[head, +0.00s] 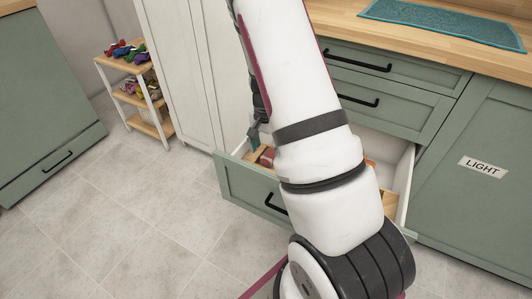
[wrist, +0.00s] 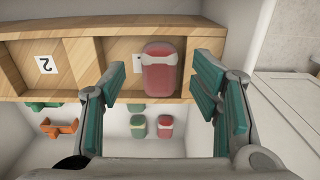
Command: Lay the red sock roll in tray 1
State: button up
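In the wrist view a red sock roll (wrist: 162,72) with a paler band at its end sits at a wooden compartment tray (wrist: 92,82), beside a white label (wrist: 138,63) whose mark it mostly hides. The compartment to the left carries a label reading 2 (wrist: 46,64). My gripper (wrist: 160,95) is open, with teal fingers on either side of the roll and gaps between them and it. In the head view my gripper (head: 254,140) is over the left end of the open drawer (head: 240,190), near a red roll (head: 267,157). My arm hides much of the drawer.
Lower in the wrist view, the white drawer floor holds another red roll (wrist: 165,127), green rolls (wrist: 138,127) and an orange piece (wrist: 62,127). In the head view, a shelf rack (head: 135,90) stands at the left. The tiled floor (head: 110,220) is clear.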

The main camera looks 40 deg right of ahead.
aim_at(266, 158)
notch_tip(266, 158, up, 8)
jog(key=p, duration=0.2)
jog(key=s+a+r+n+y, duration=0.1)
jog(key=s+a+r+n, duration=0.35)
jog(key=a+r, duration=0.4)
jog(key=s+a+r+n+y, duration=0.1)
jog(key=s+a+r+n, duration=0.3)
jog(key=a+r, duration=0.5)
jog(key=s+a+r+n+h, duration=0.1)
jog(key=s+a+r+n, duration=0.1)
jog(key=s, duration=0.8)
jog(key=s+a+r+n+h, duration=0.1)
jog(key=s+a+r+n, duration=0.1)
jog(key=s, duration=0.8)
notch_tip(266, 158, up, 2)
jog(key=shift+s+a+r+n, duration=0.15)
jog(key=shift+s+n, duration=0.15)
jog(key=shift+n, duration=0.45)
jog(key=shift+p, duration=0.3)
